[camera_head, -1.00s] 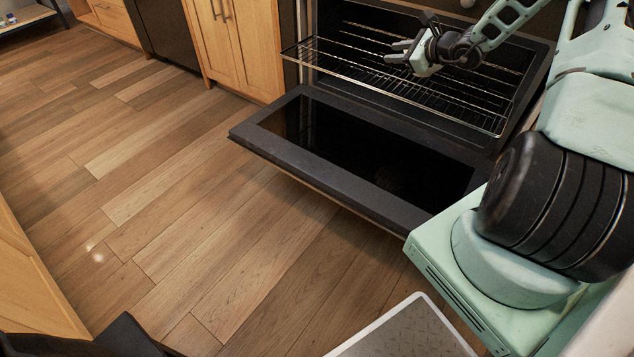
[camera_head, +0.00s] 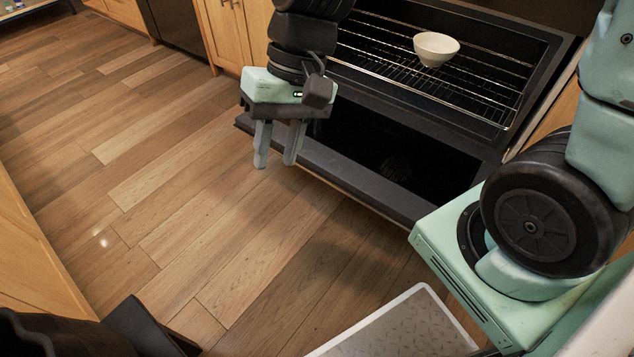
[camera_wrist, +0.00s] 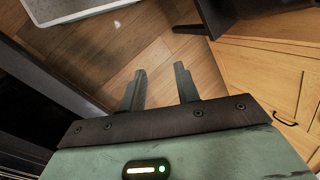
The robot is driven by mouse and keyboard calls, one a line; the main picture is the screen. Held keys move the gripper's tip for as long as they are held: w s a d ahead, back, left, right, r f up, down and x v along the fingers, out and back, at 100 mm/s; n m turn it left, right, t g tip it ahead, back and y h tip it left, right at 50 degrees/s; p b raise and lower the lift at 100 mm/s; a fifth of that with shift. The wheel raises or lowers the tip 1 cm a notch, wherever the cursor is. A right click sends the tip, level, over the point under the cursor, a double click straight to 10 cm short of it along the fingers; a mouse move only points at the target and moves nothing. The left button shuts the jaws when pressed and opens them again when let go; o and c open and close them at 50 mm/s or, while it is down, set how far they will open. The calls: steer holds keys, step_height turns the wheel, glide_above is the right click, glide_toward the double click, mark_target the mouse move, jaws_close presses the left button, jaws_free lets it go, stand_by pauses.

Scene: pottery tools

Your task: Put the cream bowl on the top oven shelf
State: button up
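The cream bowl (camera_head: 436,48) stands upright on a wire oven shelf (camera_head: 480,92) inside the open oven, in the head view. My gripper (camera_head: 277,163) is in front of the oven to the left of the bowl, well apart from it, pointing down over the lowered oven door. Its two fingers are apart with nothing between them. In the wrist view my gripper (camera_wrist: 160,85) also shows open and empty over the wooden floor. The bowl is not in the wrist view.
The oven door (camera_head: 350,186) is lowered and sticks out over the floor. Wooden cabinets (camera_head: 235,35) stand to the left of the oven. The wooden floor (camera_head: 170,190) at left is clear.

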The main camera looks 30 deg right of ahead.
steer(key=s+d+n+t+h, duration=0.1)
steer(key=s+n+h, duration=0.2)
steer(key=s+n, duration=0.4)
steer(key=shift+s+r+n+h, duration=0.3)
steer(key=shift+s+r, duration=0.1)
steer(key=shift+s, duration=0.8)
